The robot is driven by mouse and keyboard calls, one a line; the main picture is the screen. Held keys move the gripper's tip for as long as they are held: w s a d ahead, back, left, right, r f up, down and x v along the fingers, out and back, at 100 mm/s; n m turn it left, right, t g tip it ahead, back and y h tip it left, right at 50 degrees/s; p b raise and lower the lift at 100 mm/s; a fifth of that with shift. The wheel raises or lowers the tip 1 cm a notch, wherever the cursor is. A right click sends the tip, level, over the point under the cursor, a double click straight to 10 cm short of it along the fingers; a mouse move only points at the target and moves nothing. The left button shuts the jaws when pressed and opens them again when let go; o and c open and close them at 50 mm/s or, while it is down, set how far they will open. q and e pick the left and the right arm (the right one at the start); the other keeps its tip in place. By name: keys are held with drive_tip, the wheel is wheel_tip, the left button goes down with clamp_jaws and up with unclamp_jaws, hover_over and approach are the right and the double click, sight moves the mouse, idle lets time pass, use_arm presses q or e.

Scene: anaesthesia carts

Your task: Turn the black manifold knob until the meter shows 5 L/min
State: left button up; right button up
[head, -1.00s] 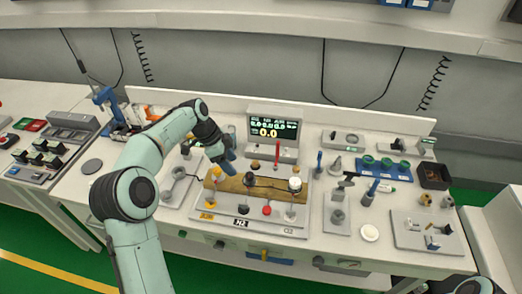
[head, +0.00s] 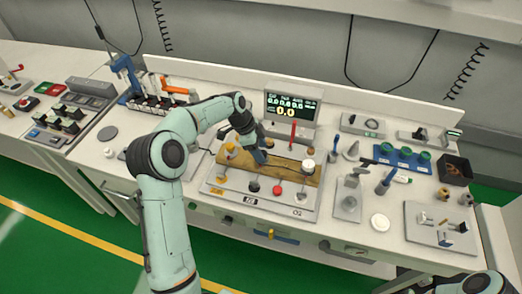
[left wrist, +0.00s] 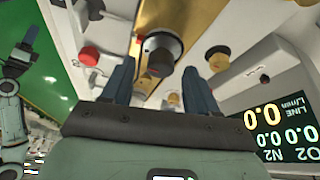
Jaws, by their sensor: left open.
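In the left wrist view the gripper's fingers (left wrist: 159,68) are apart, one on each side of the knob, and I cannot tell contact. The meter (head: 290,107) reads 0.0, also in the left wrist view (left wrist: 268,122). Part of my right arm shows small at the left wrist view's left edge.
A yellow knob (head: 230,148) and a white knob (head: 308,165) flank the black one. Black, red and white small knobs line the front panel, with the red one (head: 278,190) near its middle. A red upright rod (head: 293,134) stands just behind the board.

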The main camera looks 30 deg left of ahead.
use_arm(q)
drive_tip(key=shift+w+d+f, duration=0.15)
drive_tip(key=shift+d+f, duration=0.05)
drive_tip(key=shift+f, duration=0.25)
drive_tip(key=c, duration=1)
drive_tip(key=shift+c, duration=0.2)
